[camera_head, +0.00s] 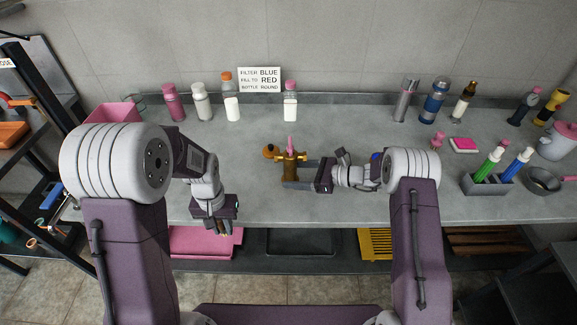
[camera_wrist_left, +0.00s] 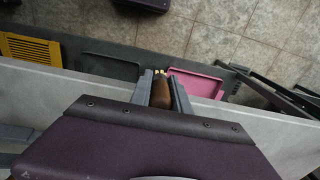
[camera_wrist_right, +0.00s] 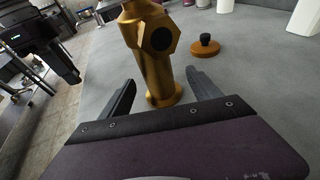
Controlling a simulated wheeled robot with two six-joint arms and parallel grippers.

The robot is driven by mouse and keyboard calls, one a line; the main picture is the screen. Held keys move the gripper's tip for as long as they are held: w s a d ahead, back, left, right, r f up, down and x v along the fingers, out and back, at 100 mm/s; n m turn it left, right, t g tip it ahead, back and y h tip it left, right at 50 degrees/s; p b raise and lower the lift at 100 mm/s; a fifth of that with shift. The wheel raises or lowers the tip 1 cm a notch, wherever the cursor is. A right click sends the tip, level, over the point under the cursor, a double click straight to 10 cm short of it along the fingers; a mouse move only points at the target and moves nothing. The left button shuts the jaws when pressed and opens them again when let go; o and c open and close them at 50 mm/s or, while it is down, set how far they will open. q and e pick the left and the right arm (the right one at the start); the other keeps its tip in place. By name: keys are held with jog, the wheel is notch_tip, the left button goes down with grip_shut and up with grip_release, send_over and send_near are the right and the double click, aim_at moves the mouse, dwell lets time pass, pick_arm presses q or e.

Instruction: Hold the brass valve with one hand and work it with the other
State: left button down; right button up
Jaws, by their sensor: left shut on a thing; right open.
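The brass valve (camera_head: 288,167) stands upright on the grey counter, with a pink part (camera_head: 290,143) on top. My right gripper (camera_head: 297,175) is open, with one finger on each side of the valve's lower body. In the right wrist view the valve (camera_wrist_right: 157,75) stands between the spread fingers, and gaps show beside it. My left gripper (camera_head: 223,228) is low at the counter's front edge, left of the valve and apart from it. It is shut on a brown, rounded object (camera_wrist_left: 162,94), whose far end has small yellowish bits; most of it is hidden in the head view.
Several bottles stand along the back wall near a sign (camera_head: 259,79). A bottle holder (camera_head: 487,184) and pan (camera_head: 541,181) are at right. A pink tray (camera_head: 190,243) sits below the counter.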

jog(key=shift+w+a+f, duration=0.1)
jog(key=shift+a, duration=0.3)
jog(key=c, duration=1.2)
